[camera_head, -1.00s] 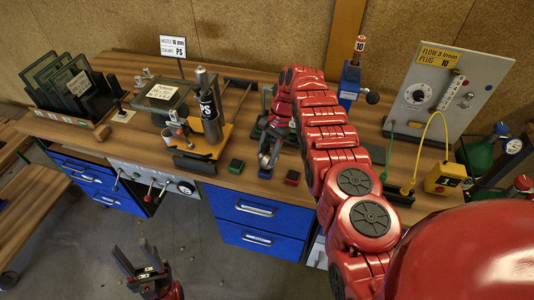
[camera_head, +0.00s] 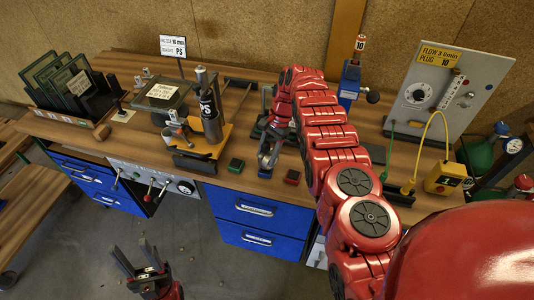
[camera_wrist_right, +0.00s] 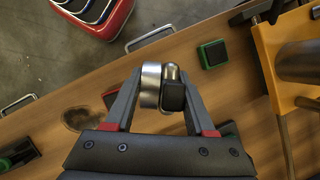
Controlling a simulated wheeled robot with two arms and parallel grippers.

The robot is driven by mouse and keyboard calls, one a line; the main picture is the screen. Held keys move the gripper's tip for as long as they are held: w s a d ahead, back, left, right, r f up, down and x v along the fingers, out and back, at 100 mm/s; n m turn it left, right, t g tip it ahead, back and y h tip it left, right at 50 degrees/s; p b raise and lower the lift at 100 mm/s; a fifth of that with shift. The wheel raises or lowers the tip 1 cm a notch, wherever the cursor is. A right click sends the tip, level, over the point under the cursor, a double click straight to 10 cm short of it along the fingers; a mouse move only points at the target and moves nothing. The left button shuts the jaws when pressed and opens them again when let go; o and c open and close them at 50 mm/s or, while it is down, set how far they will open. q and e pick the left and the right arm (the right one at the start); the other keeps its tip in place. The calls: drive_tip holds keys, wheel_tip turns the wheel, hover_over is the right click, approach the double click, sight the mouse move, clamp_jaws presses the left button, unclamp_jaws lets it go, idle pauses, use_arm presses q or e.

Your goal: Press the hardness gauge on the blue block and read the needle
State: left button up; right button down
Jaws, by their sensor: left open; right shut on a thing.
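My right gripper (camera_head: 267,160) points down over the bench's front edge. In the right wrist view it (camera_wrist_right: 166,92) is shut on the hardness gauge (camera_wrist_right: 151,86), a round silver body with a black part, seen edge-on. Its dial face and needle cannot be read. The blue block (camera_head: 265,173) lies on the bench directly under this gripper, between a green block (camera_head: 236,165) and a red block (camera_head: 292,177). In the wrist view the gauge and fingers hide the blue block. I cannot tell whether the gauge touches it. My left gripper (camera_head: 140,264) is open and empty, low in front of the bench.
An orange stand with a dark cylinder (camera_head: 210,112) is left of the blocks. A rack of dark frames (camera_head: 72,85) stands at the far left. A flow panel (camera_head: 440,92) and yellow box (camera_head: 443,179) are at the right. Drawer handles (camera_wrist_right: 150,38) project below the bench edge.

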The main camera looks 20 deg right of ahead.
sight(265, 147)
wheel_tip(265, 147, up, 2)
drive_tip(key=shift+r+p, duration=0.15)
drive_tip(key=shift+p, duration=0.75)
wheel_tip(265, 147, up, 2)
drive_tip(key=shift+r+p, duration=0.2)
drive_tip(key=shift+p, duration=0.4)
drive_tip(key=shift+r+p, duration=0.3)
drive_tip(key=shift+r, duration=0.8)
drive_tip(key=shift+f, duration=0.1)
drive_tip(key=shift+a+f+n+b, duration=0.15)
drive_tip(key=shift+f+n+b, duration=0.15)
drive_tip(key=shift+b, duration=0.15)
drive_tip(key=shift+a+n+g+b, duration=0.2)
drive_tip(key=shift+n+g+b, duration=0.15)
drive_tip(key=shift+n, duration=0.15)
drive_tip(key=shift+s+a+f+n+b, duration=0.2)
drive_tip(key=shift+s+n+b, duration=0.2)
drive_tip(key=shift+n, duration=0.1)
drive_tip(key=shift+h, duration=0.3)
